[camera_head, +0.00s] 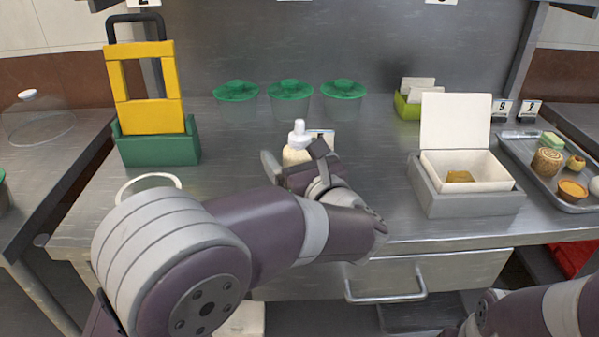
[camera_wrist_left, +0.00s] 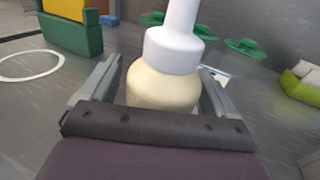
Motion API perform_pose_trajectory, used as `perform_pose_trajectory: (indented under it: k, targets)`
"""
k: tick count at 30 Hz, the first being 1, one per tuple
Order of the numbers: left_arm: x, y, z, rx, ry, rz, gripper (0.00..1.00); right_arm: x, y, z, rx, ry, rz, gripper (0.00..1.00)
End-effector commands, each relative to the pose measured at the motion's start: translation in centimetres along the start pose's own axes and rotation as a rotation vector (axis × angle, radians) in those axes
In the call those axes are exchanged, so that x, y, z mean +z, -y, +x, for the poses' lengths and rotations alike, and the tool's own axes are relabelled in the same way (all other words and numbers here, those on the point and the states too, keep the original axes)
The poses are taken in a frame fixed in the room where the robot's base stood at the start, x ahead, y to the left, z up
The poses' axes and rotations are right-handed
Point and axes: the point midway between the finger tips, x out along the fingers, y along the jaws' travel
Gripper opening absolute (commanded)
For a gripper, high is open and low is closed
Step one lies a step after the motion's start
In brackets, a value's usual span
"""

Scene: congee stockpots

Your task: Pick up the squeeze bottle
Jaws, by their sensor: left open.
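The squeeze bottle (camera_head: 297,150) is cream-coloured with a white cap and nozzle. It stands upright on the steel counter near the middle. My left gripper (camera_head: 297,168) reaches in from the left and hides the bottle's lower part. In the left wrist view the bottle (camera_wrist_left: 165,85) stands between the two open fingers of my left gripper (camera_wrist_left: 158,95). There seems to be a small gap at the left finger; contact at the right finger cannot be told. My right gripper is not in view, only part of my right arm at the lower right.
Behind the bottle stand three green-lidded containers (camera_head: 290,88). A green holder (camera_head: 157,150) with yellow blocks is at the left. A grey box (camera_head: 466,200) with an open white lid and a tray (camera_head: 567,184) of food are at the right.

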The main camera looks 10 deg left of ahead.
Motion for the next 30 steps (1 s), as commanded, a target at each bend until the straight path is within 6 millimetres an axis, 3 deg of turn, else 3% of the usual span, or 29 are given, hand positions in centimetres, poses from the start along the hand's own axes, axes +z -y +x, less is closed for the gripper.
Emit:
perform_pose_trajectory:
  k: [2, 3, 6, 19, 26, 30]
  targets:
    - [0.0, 0.0, 0.0, 0.000, 0.000, 0.000, 0.90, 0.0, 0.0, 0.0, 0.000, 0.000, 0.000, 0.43]
    - [0.0, 0.0, 0.0, 0.000, 0.000, 0.000, 0.84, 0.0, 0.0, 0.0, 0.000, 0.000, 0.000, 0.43]
    - [0.0, 0.0, -0.1, 0.000, 0.000, 0.000, 0.51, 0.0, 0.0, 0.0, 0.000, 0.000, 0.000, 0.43]
    - [0.7, 0.0, -0.1, 0.000, 0.001, -0.002, 0.52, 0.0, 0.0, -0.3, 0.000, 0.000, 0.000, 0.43]
    - [4.4, 0.0, -0.1, -0.001, 0.002, -0.004, 0.52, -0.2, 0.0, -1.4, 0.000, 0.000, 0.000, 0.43]
    - [6.1, 3.0, -0.7, -0.004, 0.001, -0.002, 0.52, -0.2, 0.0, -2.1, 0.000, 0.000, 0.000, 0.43]
